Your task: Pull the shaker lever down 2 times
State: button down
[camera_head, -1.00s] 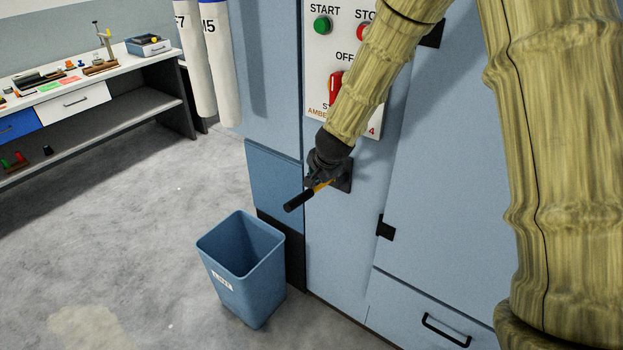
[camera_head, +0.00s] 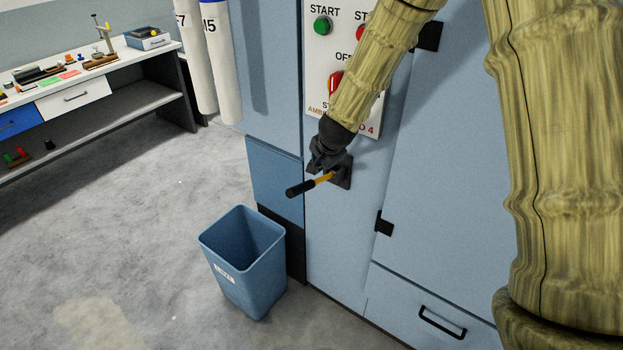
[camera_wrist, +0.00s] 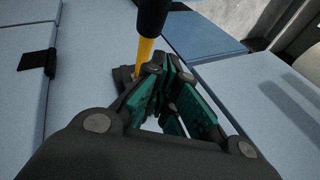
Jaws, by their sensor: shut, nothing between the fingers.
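The shaker lever has a black grip (camera_head: 301,188) and a yellow shaft (camera_head: 325,178). It sticks out from a dark mount (camera_head: 342,173) on the blue machine front, pointing left and a little down in the head view. My gripper (camera_head: 319,165) is shut and empty, just above the shaft. In the wrist view the lever's yellow shaft (camera_wrist: 145,55) and black grip (camera_wrist: 152,14) stand close beside my fingertips (camera_wrist: 168,68), outside the fingers. Whether they touch, I cannot tell.
A blue bin (camera_head: 246,262) stands on the floor below the lever. A control panel (camera_head: 318,90) with buttons and a red switch is above, partly hidden by my arm. A workbench (camera_head: 95,85) is at the far left. Open floor lies between.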

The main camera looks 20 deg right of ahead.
jog(key=shift+r, duration=0.1)
jog(key=r+p, duration=0.1)
jog(key=d+r+p, duration=0.1)
jog(key=r+p, duration=0.1)
jog(key=w+r+p, duration=0.1)
jog(key=shift+d+r, duration=0.2)
jog(key=shift+r, duration=0.05)
dwell(2.0)
jog(key=s+f+n+g+h+b, duration=0.1)
jog(key=s+f+n+g+b, duration=0.15)
jog(key=s+f, duration=1.05)
jog(key=s+f+n+g+b, duration=0.1)
jog(key=s+f+n, duration=0.3)
jog(key=s+f, duration=0.85)
jog(key=s+f+n+g, duration=0.1)
jog(key=s+f+n, duration=0.1)
jog(key=s+f, duration=0.2)
jog(key=s+a+f+n+b, duration=0.1)
jog(key=s+f, duration=0.4)
jog(key=s, duration=0.6)
jog(key=s+a+f+n+g+b, duration=0.1)
jog(key=s+f+n, duration=0.2)
jog(key=s, duration=0.5)
jog(key=shift+f+g+y, duration=0.35)
jog(key=shift+f+y, duration=0.05)
jog(key=shift+f, duration=0.45)
